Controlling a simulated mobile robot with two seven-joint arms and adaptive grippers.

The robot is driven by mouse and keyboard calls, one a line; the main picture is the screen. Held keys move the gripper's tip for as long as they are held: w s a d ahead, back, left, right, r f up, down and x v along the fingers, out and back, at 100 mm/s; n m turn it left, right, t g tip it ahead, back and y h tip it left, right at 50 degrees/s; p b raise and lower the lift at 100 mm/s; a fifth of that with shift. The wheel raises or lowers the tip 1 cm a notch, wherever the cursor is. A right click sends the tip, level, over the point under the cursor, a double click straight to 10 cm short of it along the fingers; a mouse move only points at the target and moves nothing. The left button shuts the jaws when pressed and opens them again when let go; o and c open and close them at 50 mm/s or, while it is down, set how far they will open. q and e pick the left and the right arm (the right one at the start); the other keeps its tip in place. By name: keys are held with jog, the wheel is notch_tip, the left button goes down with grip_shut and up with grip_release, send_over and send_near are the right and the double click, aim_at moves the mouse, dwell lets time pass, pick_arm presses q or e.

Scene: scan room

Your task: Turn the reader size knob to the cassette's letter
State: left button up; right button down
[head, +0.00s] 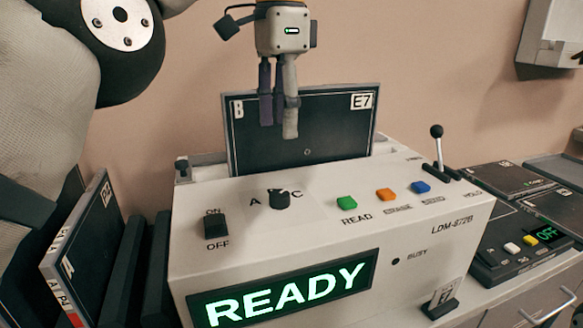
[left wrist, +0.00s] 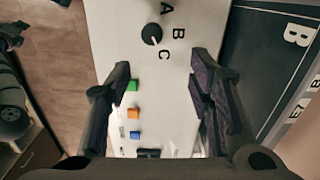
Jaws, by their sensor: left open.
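The reader (head: 345,225) is a white box with a lit READY display. Its size knob (head: 279,199) is a small black knob with A and C showing beside it in the head view. In the left wrist view the knob (left wrist: 151,34) has A, B and C around it, and its white mark seems to lean toward C. A dark cassette (head: 308,135) stands upright at the reader's back, labelled B and E7; its B also shows in the left wrist view (left wrist: 298,33). My right gripper is out of view.
An ON/OFF switch (head: 216,226) sits left of the knob; green (head: 346,203), orange (head: 386,194) and blue (head: 420,187) buttons sit right. More cassettes (head: 85,245) stand at left.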

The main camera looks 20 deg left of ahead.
aim_at(280, 193)
pick_arm(q)
jog(key=f, duration=0.3)
jog(key=s+f, duration=0.1)
jog(key=f, duration=0.3)
jog(key=f+p, duration=0.1)
jog(key=f, duration=0.3)
jog(key=shift+s+f, duration=0.15)
jog(key=shift+s, duration=0.2)
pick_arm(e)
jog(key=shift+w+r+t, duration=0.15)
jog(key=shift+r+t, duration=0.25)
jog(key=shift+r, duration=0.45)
pick_arm(q)
grip_shut()
